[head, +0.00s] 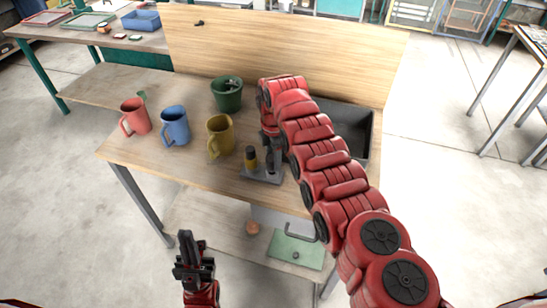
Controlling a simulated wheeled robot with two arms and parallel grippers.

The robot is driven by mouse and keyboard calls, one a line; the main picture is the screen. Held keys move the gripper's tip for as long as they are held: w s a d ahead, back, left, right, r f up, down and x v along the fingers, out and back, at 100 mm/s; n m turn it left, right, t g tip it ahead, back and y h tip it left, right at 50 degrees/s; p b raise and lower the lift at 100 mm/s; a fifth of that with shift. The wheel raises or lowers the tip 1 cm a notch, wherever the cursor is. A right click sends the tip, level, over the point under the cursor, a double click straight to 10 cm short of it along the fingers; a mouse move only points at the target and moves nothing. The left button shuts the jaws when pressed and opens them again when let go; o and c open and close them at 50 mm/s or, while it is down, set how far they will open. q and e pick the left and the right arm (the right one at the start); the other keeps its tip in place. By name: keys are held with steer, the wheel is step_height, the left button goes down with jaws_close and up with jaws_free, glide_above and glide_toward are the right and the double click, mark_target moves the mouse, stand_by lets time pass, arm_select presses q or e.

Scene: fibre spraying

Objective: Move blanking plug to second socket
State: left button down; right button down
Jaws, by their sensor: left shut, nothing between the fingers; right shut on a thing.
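A small grey base (259,175) lies on the wooden table near its front edge. On its left part stands a short upright piece (250,158), dark at the top and yellow below. My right gripper (270,153) points down over the right part of the base, beside the yellow piece. It is shut on a dark thing that looks like the blanking plug. The fingers and the arm hide most of it, and I cannot tell whether it sits in a socket. My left gripper (187,255) is shut and empty, in front of the table and low in the view.
Red (135,116), blue (174,126) and yellow (220,137) mugs stand left of the base. A green pot (227,94) is behind them. A grey bin (363,135) is at right, partly behind my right arm. The lower shelf holds a green plate (297,251).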

mark_target(273, 157)
steer(key=shift+f+b, duration=1.1)
steer(key=shift+f, duration=0.05)
steer(key=shift+c, duration=1.2)
jaws_free()
steer(key=shift+r, duration=0.1)
step_height(273, 157, up, 9)
steer(key=shift+a+f+b, duration=0.1)
steer(key=shift+b, duration=0.9)
step_height(273, 157, up, 8)
steer(key=p, duration=0.8)
steer(key=shift+r, duration=0.25)
